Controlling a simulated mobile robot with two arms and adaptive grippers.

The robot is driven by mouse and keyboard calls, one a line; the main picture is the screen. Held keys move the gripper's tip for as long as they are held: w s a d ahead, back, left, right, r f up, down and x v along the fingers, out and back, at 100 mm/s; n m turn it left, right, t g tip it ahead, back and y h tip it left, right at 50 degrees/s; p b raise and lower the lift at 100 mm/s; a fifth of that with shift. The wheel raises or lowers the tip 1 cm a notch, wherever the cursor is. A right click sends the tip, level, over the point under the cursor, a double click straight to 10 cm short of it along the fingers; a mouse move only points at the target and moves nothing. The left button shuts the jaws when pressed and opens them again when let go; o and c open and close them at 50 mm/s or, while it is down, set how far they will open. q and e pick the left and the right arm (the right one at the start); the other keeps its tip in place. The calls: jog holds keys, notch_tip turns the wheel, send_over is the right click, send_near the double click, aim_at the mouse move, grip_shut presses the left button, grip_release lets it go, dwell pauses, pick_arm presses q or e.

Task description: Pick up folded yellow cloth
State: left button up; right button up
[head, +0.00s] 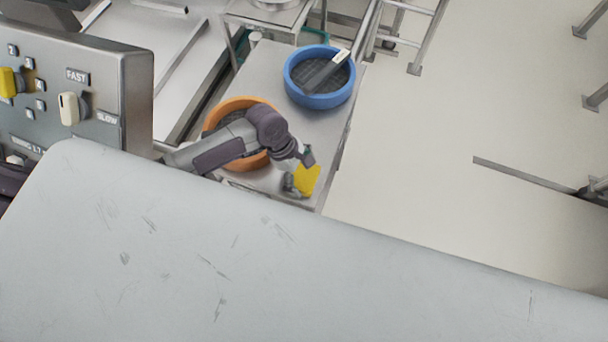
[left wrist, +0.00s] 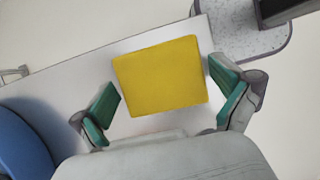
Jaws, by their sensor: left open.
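The folded yellow cloth (head: 307,180) lies at the near right corner of a metal table in the head view. It fills the middle of the left wrist view (left wrist: 161,77) as a flat yellow square. My left gripper (head: 298,172) is at the cloth in the head view, partly covering it. In the left wrist view my left gripper (left wrist: 165,102) is open, with one green-padded finger on each side of the cloth and a gap to each. I cannot tell how high the fingers are above the table. My right gripper is not in view.
The metal table (head: 262,70) also bears an orange round sieve (head: 236,103), partly behind my arm, and a blue round sieve (head: 320,101) with a dark labelled object in it. A control panel (head: 100,90) stands at left. A large grey surface (head: 250,260) fills the foreground.

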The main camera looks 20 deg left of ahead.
aim_at(310, 179)
pick_arm(q)
jog(key=c, duration=0.6)
jog(key=shift+c, duration=0.3)
jog(key=shift+r, duration=0.15)
jog(key=shift+r, duration=0.25)
notch_tip(310, 179, up, 4)
jog(key=shift+s+f, duration=0.15)
jog(key=shift+f, duration=0.05)
jog(key=s+d+r, duration=0.2)
jog(key=s+r, duration=0.4)
jog(key=s, duration=0.5)
jog(key=shift+r+b, duration=0.3)
jog(key=shift+r, duration=0.05)
jog(key=shift+s+d, duration=0.1)
